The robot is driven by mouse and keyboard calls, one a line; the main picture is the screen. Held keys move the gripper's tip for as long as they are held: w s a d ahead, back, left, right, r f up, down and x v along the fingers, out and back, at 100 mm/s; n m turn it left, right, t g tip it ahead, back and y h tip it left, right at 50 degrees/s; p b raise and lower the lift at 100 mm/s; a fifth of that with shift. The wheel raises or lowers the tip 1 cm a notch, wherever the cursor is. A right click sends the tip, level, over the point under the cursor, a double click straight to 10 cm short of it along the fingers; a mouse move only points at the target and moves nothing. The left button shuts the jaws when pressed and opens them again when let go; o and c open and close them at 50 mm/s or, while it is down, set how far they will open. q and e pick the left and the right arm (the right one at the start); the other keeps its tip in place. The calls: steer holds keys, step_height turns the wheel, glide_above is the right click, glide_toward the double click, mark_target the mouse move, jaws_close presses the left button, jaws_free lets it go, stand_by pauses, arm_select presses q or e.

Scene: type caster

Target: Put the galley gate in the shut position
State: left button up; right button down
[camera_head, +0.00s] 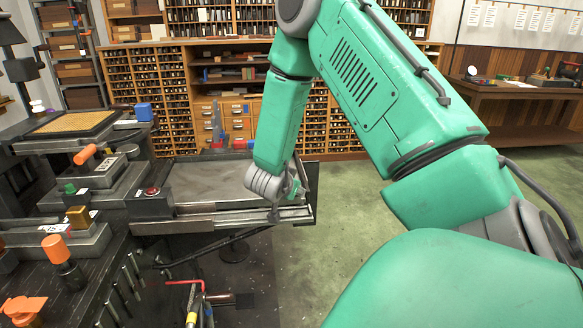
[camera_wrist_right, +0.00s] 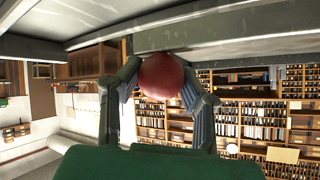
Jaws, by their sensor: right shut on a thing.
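A red ball-shaped knob (camera_wrist_right: 161,76) sits against a grey metal edge (camera_wrist_right: 200,50) in the right wrist view. My right gripper (camera_wrist_right: 158,85) is shut around it, with one finger on each side. In the head view, my right gripper (camera_head: 297,190) is at the right end of a flat grey metal tray (camera_head: 205,183), the likely galley. The wrist hides most of the fingers and the knob there. The gate itself is not clear; I cannot tell its position. My left gripper is not in view.
A red button (camera_head: 152,191) sits on the machine left of the tray. Orange-handled parts (camera_head: 56,247) stand at the lower left. Wooden type cabinets (camera_head: 145,85) line the back. The green floor (camera_head: 345,215) right of the tray is clear, and a table (camera_head: 515,90) stands far right.

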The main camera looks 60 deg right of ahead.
steer(key=c, duration=1.2)
jaws_free()
steer(key=shift+s+a+f, duration=0.1)
steer(key=shift+a+f, duration=0.1)
steer(key=shift+f, duration=0.3)
steer(key=shift+o, duration=0.9)
steer(key=shift+f, duration=0.15)
steer(key=shift+d+f, duration=0.2)
steer(key=shift+d, duration=0.15)
steer(key=shift+w+a+r, duration=0.15)
steer(key=shift+w+r, duration=0.1)
steer(key=shift+r, duration=0.1)
